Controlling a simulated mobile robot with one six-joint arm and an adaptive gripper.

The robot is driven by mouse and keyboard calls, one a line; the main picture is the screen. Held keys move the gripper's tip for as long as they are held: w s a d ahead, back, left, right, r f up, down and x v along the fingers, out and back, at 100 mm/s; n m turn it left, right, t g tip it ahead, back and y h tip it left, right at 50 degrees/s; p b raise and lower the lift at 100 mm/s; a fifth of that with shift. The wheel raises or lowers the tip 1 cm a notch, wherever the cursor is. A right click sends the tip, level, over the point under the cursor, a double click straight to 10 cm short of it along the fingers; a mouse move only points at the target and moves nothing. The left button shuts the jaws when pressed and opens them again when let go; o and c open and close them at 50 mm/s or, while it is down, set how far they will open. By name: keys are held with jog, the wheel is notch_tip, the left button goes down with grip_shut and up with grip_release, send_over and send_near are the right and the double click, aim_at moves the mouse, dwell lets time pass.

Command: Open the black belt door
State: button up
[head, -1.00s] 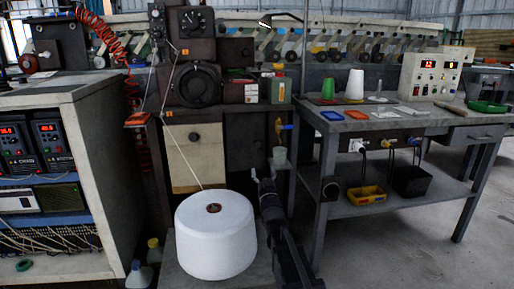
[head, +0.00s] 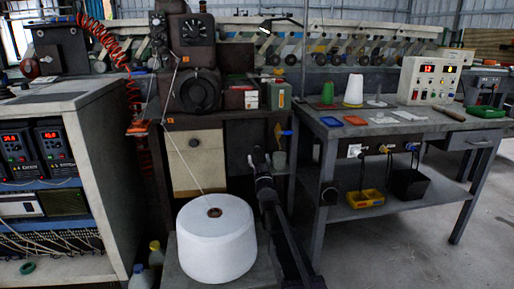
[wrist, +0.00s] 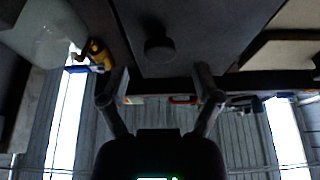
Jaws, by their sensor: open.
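The black belt door (head: 240,132) is a dark flat panel under the machine, right of a cream panel (head: 194,160). It looks shut. It fills the upper middle of the wrist view (wrist: 205,30), where a round dark knob (wrist: 160,48) stands out from it. My gripper (head: 258,153) is in front of the door's lower right part in the head view and partly hides it. In the wrist view my gripper (wrist: 161,80) is open, with its fingers apart on either side of the knob's line. The fingers look empty; I cannot tell their distance from the knob.
A white yarn cone (head: 216,240) stands low in front, its thread running up to the machine. A blue-handled valve (head: 284,132) and a pale cup (head: 279,158) are close right of the door. A workbench (head: 400,130) stands right, a control cabinet (head: 100,130) left.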

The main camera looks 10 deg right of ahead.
aim_at(257, 151)
jog(key=shift+p+x, duration=0.65)
jog(key=shift+x, duration=1.6)
grip_shut()
